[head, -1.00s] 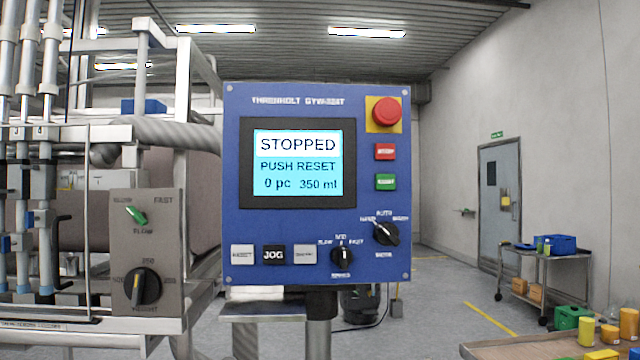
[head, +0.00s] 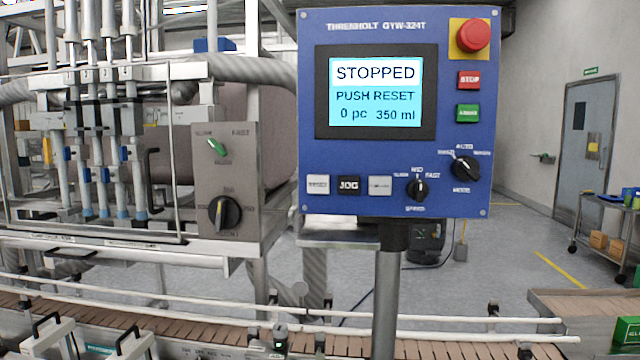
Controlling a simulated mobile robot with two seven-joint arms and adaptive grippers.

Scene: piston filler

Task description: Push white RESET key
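The white RESET key (head: 318,185) is the leftmost of three square keys in the lower left of the blue control panel (head: 312,140). A black JOG key (head: 348,185) sits just right of it, then another pale key (head: 380,185) whose label I cannot read. The panel's screen (head: 376,92) reads STOPPED, PUSH RESET, 0 pc, 350 ml. Neither of my grippers shows in the head view.
The panel also carries a red emergency button (head: 473,36), red STOP (head: 469,80) and green (head: 467,113) keys, and two black knobs. A grey knob box (head: 226,180) stands left.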

